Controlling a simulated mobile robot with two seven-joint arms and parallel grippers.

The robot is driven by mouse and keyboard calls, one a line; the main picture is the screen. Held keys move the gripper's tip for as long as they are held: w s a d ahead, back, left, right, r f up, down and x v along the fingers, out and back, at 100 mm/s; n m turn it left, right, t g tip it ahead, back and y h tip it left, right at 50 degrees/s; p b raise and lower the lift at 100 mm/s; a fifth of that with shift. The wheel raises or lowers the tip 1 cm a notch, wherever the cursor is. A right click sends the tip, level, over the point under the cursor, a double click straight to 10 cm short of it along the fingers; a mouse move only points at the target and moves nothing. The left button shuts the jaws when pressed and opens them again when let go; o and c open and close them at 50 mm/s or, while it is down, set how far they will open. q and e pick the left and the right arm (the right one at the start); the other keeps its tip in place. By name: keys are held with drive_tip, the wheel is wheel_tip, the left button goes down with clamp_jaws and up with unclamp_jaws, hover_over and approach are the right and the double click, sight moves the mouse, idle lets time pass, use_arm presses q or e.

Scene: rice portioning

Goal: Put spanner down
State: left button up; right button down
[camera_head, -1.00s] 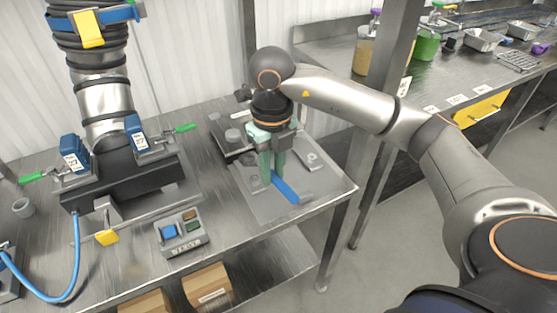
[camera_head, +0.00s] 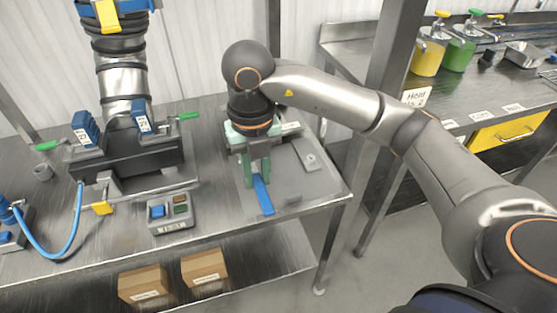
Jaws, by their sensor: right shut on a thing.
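The spanner (camera_head: 263,196) shows as a blue handle, low over or on the grey mat (camera_head: 318,193) at the right end of the steel table. My right gripper (camera_head: 257,181) points down with its green fingers shut on the spanner. The fingers and wrist hide the spanner's far end. I cannot tell whether the handle touches the mat. My left gripper is out of view.
A grey metal part (camera_head: 306,155) and a small grey block (camera_head: 293,198) lie right of the gripper. A button box (camera_head: 172,213) and a black-based machine (camera_head: 130,165) stand to the left. The table's front edge is close.

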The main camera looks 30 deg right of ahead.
drive_tip(key=w+d+f, duration=0.2)
drive_tip(key=d+f, duration=0.1)
drive_tip(key=w+d+f, duration=0.3)
drive_tip(key=d, duration=0.1)
drive_tip(key=w+d+f, duration=0.2)
drive_tip(key=d+f, duration=0.1)
drive_tip(key=d, duration=0.1)
drive_tip(key=shift+w+f, duration=0.1)
drive_tip(key=shift+w, duration=0.1)
drive_tip(key=f, duration=0.2)
drive_tip(key=f+p, duration=0.1)
drive_tip(key=shift+w+d+f, duration=0.1)
drive_tip(key=shift+d, duration=0.2)
drive_tip(key=shift+f, duration=0.25)
drive_tip(key=shift+f, duration=0.2)
drive_tip(key=c, duration=0.7)
unclamp_jaws()
drive_tip(key=shift+c, duration=0.2)
